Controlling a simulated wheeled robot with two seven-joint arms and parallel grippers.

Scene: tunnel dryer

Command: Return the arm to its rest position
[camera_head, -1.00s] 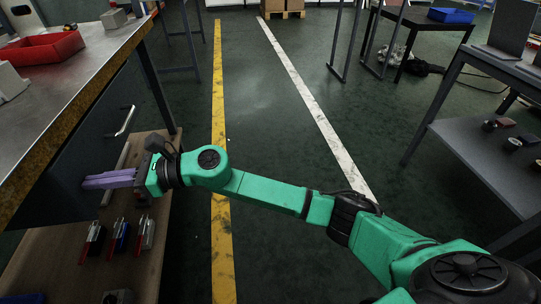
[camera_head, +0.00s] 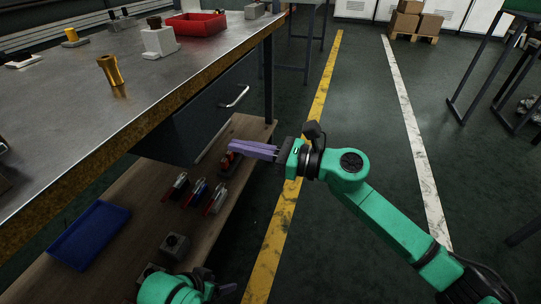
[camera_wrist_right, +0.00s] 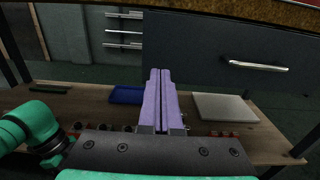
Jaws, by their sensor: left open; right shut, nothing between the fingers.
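My right gripper (camera_head: 236,146) has purple fingers pressed together with nothing between them. In the head view it points left, over the outer edge of the wooden lower shelf (camera_head: 105,240), with its green arm (camera_head: 385,220) reaching in from the lower right. In the right wrist view the shut fingers (camera_wrist_right: 161,85) point toward the workbench and its drawer front (camera_wrist_right: 225,45). My left gripper (camera_head: 222,291) is at the bottom edge of the head view, low beside the shelf and partly cut off. It is open. Part of the left arm shows in the right wrist view (camera_wrist_right: 35,128).
The metal workbench top (camera_head: 150,85) overhangs the shelf. Several red-handled tools (camera_head: 197,190), grey blocks (camera_head: 174,245) and a blue tray (camera_head: 90,235) lie on the shelf. A drawer handle (camera_head: 236,97) sticks out nearby.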

